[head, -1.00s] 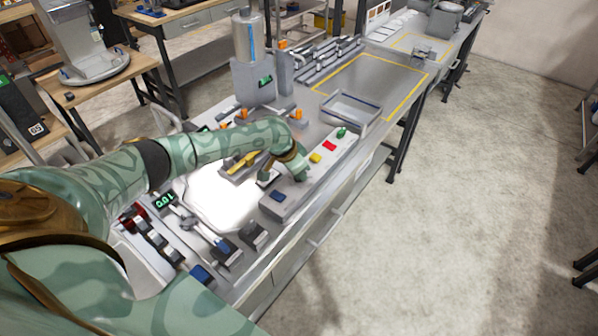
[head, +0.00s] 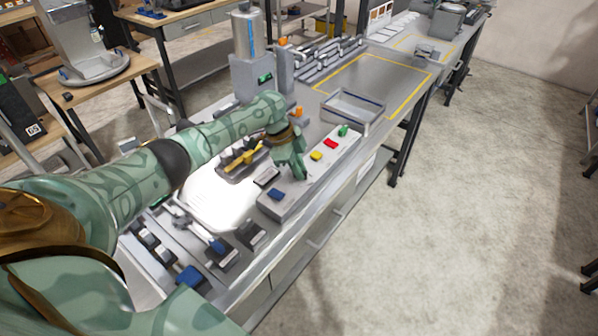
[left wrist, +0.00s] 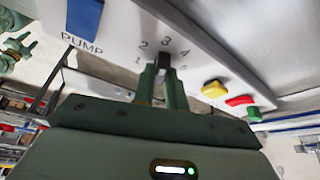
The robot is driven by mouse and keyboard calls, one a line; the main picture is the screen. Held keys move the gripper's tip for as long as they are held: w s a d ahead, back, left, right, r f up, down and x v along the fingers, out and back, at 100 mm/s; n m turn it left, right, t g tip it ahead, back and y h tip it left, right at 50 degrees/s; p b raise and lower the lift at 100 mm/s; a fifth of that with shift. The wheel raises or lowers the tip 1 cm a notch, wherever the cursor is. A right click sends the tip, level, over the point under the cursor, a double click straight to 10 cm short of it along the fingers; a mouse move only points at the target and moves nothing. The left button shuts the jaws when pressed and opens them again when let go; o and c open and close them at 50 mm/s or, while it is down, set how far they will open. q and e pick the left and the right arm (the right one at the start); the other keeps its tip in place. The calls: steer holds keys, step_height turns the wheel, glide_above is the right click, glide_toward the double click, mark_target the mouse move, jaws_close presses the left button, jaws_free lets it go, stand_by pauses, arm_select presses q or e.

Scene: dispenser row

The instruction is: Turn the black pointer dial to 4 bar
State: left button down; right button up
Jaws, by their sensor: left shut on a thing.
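The black pointer dial (left wrist: 163,60) shows in the left wrist view on a light grey panel (left wrist: 115,22), with printed numbers around it. Its pointer seems to lie near the 3, but the fingers cover part of it. My left gripper (left wrist: 163,80) is shut on the dial, one finger on each side. In the head view the left gripper (head: 300,172) is at the panel box, and the hand hides the dial. My right gripper is not in view.
A blue PUMP switch (left wrist: 85,17) sits to one side of the dial. A yellow button (head: 316,156), a red button (head: 330,143) and a green button (head: 343,131) lie on the other side. An open grey tray (head: 352,108) stands behind. The floor at right is clear.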

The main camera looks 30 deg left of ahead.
arm_select(q)
steer(key=m+g+b, duration=0.1)
steer(key=m, duration=0.1)
steer(key=m+g+b, duration=0.1)
steer(key=m, duration=0.1)
steer(key=shift+w+d+f+m, duration=0.1)
steer(key=shift+f+m, duration=0.1)
steer(key=shift+m, duration=0.1)
steer(key=m+g+b, duration=0.1)
steer(key=m+b, duration=0.1)
steer(key=m, duration=0.2)
steer(key=shift+m+g, duration=0.3)
steer(key=shift+m, duration=0.1)
steer(key=c, duration=1.4)
jaws_free()
steer(key=shift+r, duration=0.1)
steer(key=shift+c, duration=0.2)
steer(key=shift+r, duration=0.1)
